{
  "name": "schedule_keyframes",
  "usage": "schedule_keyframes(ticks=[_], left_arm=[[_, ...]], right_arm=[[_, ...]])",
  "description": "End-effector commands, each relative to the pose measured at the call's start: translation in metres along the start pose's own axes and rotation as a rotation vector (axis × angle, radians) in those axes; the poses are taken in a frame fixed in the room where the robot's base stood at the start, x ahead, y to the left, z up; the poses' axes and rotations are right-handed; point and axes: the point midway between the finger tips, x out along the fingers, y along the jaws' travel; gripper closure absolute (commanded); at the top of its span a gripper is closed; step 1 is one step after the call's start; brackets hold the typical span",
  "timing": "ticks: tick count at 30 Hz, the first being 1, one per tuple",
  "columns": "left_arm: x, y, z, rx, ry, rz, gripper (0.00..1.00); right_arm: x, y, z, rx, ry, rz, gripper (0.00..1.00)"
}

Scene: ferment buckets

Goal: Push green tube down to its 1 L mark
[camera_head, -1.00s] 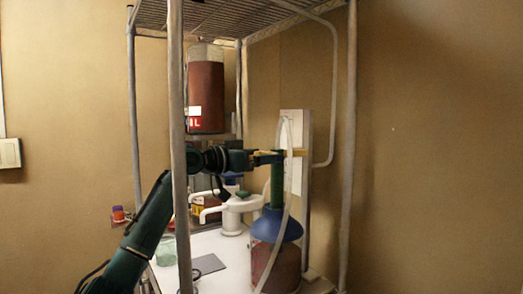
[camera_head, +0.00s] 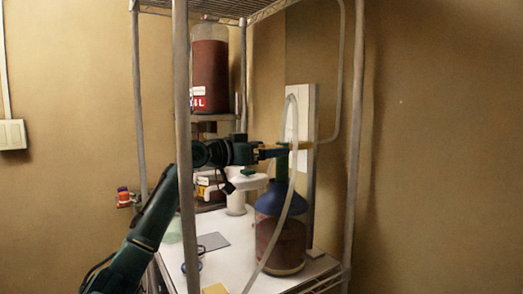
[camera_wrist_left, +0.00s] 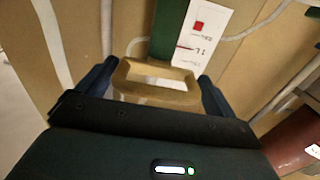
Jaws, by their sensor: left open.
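The green tube (camera_head: 282,166) stands upright above the blue funnel-shaped top (camera_head: 275,197) of a clear jug of dark red liquid (camera_head: 284,243). My left gripper (camera_head: 268,152) is level with the tube's upper part, by a tan crosspiece (camera_head: 303,146). In the left wrist view my open gripper (camera_wrist_left: 157,85) has one blue finger on each side of the tan frame-shaped piece (camera_wrist_left: 150,92). The green tube (camera_wrist_left: 166,25) rises beyond it. Beside the tube is a white card (camera_wrist_left: 203,30) with a red square and a "1L" mark. The tube's lower end is hidden.
A wire rack post (camera_head: 182,120) stands in front of my left arm. A large red-brown bottle (camera_head: 210,75) is on a higher shelf at left. A clear hose (camera_head: 290,120) loops in front of the jug. A white upright board (camera_head: 300,105) stands behind. Bare white surface (camera_head: 228,228) lies left of the jug.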

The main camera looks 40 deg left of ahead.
Motion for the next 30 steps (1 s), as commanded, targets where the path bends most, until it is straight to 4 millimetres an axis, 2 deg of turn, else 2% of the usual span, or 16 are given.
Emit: schedule_keyframes(ticks=[5,14,18,24,30], left_arm=[[-0.015,-0.001,0.004,0.002,-0.002,-0.002,0.07],[-0.080,-0.001,0.007,0.004,-0.003,-0.003,0.07],[-0.106,-0.001,0.005,0.001,-0.002,-0.003,0.07],[-0.127,-0.001,0.002,0.001,0.000,-0.002,0.07],[-0.132,-0.001,0.000,0.001,0.000,-0.002,0.07]], right_arm=[[0.004,0.001,0.007,0.007,0.000,-0.002,0.64],[0.017,0.000,0.024,0.062,0.021,-0.017,0.64],[0.016,0.002,0.022,0.066,0.049,-0.014,0.64],[0.009,0.004,0.019,0.062,0.081,-0.004,0.64],[0.004,0.004,0.017,0.059,0.086,0.001,0.64]])
